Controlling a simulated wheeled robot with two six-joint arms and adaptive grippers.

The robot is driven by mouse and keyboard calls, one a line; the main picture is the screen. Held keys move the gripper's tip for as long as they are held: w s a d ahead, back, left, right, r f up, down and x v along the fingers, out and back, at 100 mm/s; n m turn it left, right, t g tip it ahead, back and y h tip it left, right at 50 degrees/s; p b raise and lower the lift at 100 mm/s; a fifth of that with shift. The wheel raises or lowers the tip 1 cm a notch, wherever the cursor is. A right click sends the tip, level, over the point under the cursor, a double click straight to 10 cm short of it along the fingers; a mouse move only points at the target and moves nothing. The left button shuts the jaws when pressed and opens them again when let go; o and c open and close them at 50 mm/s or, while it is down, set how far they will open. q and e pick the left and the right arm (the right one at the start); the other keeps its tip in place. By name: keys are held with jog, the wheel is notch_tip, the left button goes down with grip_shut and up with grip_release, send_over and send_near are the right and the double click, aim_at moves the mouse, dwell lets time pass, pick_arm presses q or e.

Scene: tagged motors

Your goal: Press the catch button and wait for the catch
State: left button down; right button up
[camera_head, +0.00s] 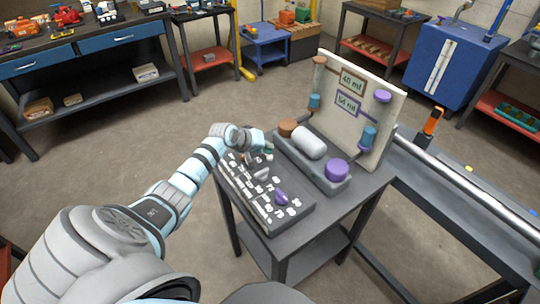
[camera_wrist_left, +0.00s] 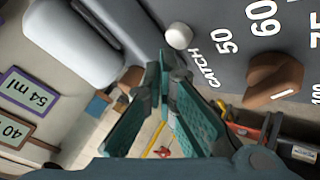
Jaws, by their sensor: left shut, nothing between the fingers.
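The catch button (camera_wrist_left: 179,36) is a small white round knob on the dark control panel (camera_wrist_left: 225,12), beside the printed word CATCH in the left wrist view. My left gripper (camera_wrist_left: 168,66) is shut and empty. Its fingertips are close to the button in that view; I cannot tell whether they touch it. In the head view my left gripper (camera_head: 260,142) reaches over the far left part of the panel (camera_head: 272,226), and the button cannot be made out clearly there. My right gripper is not in view.
A brown knob (camera_wrist_left: 272,80) sits close to the button. A purple knob (camera_head: 281,197) is on the panel's near part. Behind stand a white cylinder (camera_head: 309,145) and an upright board (camera_head: 385,82) with 40 ml and 54 ml tags. A rail (camera_head: 465,183) runs at the right.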

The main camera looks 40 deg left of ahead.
pick_arm(q)
jog(key=shift+f, duration=0.25)
jog(key=shift+f, duration=0.35)
dwell(0.3)
jog(key=shift+r+p, duration=0.6)
jog(key=shift+r, duration=0.2)
jog(key=shift+r, duration=0.15)
notch_tip(320, 180, up, 4)
jog(key=p, duration=0.4)
jog(key=shift+r, duration=0.85)
